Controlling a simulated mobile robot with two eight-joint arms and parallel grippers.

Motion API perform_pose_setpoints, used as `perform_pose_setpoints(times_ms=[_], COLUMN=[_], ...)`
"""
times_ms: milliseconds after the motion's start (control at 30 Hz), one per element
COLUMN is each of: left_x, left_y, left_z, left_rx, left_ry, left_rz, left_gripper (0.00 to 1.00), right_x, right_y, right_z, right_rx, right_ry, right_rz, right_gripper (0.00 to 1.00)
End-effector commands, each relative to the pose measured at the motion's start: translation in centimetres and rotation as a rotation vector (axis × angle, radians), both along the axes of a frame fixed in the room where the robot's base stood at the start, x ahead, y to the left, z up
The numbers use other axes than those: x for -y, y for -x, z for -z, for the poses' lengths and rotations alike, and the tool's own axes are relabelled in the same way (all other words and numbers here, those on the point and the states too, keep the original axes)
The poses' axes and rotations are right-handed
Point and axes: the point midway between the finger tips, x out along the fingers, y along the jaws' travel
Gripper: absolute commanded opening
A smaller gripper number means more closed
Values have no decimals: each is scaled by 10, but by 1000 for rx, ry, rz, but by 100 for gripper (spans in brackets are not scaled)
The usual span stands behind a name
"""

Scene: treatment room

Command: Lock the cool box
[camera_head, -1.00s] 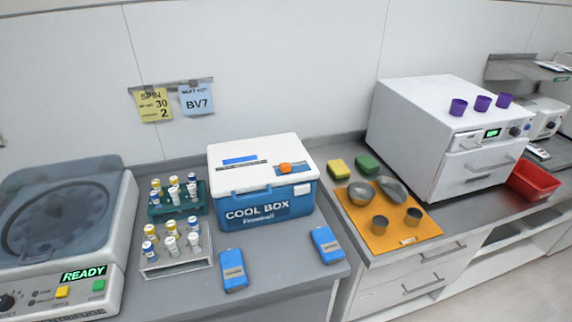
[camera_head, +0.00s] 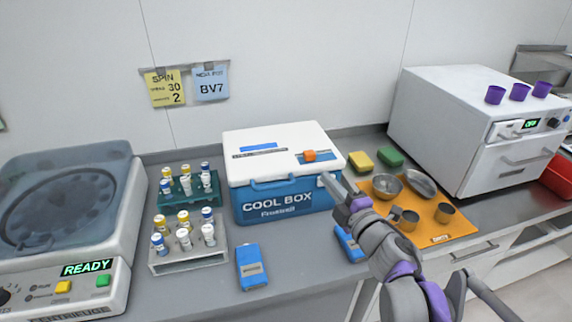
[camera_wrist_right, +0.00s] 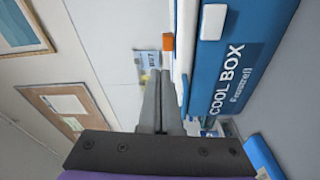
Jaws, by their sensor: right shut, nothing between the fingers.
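The cool box (camera_head: 283,207) is blue with a white lid (camera_head: 280,140), which sits closed on the body. An orange knob (camera_head: 309,155) sits in a blue strip on the lid's right part. My right gripper (camera_head: 326,179) is shut and empty, its fingertips at the box's front right corner, partly covering the small white latch piece there. In the right wrist view the shut fingers (camera_wrist_right: 158,78) point along the box, with the white latch piece (camera_wrist_right: 213,22) and orange knob (camera_wrist_right: 167,42) beyond. Whether the fingers touch the box I cannot tell. My left gripper is not in view.
Blue packs (camera_head: 251,267) lie in front of the box, one partly behind my right arm. Vial racks (camera_head: 190,258) and a centrifuge (camera_head: 70,215) stand left. An orange mat (camera_head: 446,233) with bowls and cups and a white oven (camera_head: 455,125) are on the right.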

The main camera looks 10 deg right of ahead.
Motion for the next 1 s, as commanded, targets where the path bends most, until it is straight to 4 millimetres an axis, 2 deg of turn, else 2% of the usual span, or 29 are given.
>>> perform_pose_setpoints(times_ms=[233,667,833,1000], left_x=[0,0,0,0], left_y=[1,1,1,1], left_z=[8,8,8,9], left_rx=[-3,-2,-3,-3], left_ry=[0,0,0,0], left_rz=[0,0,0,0], left_gripper=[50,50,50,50], right_x=[-19,-22,-29,-43], right_y=[-4,-7,-25,-59], right_z=[11,11,11,11], right_rx=[27,28,28,28], right_ry=[144,151,150,150], right_rz=[-152,-162,-164,-165], right_gripper=[0,0,0,0])
